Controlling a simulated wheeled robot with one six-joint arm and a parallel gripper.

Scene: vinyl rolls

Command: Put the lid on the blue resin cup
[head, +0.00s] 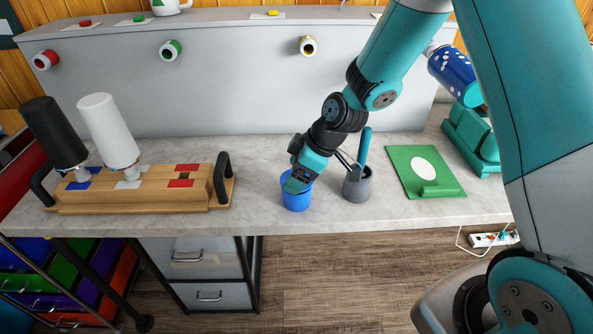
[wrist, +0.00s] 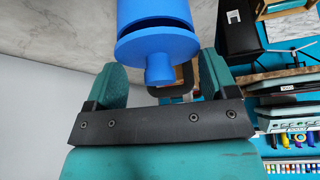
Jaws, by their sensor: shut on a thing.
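The blue resin cup (head: 296,201) stands upright near the front edge of the grey counter. My gripper (head: 297,183) is right above it, pointing down. In the wrist view the blue lid (wrist: 157,48) with its round knob lies between the two fingers of my gripper (wrist: 162,78), which is shut on the lid. The cup (wrist: 155,12) is just beyond the lid in that view. A dark gap shows between lid and cup, wider toward the right, so the lid looks slightly tilted or not flush. The lid is mostly hidden in the head view.
A grey pot (head: 357,187) with tools stands close right of the cup. A green mat (head: 425,165) lies farther right. A wooden rack (head: 150,188) with a black and a white roll stands at left. The counter between rack and cup is clear.

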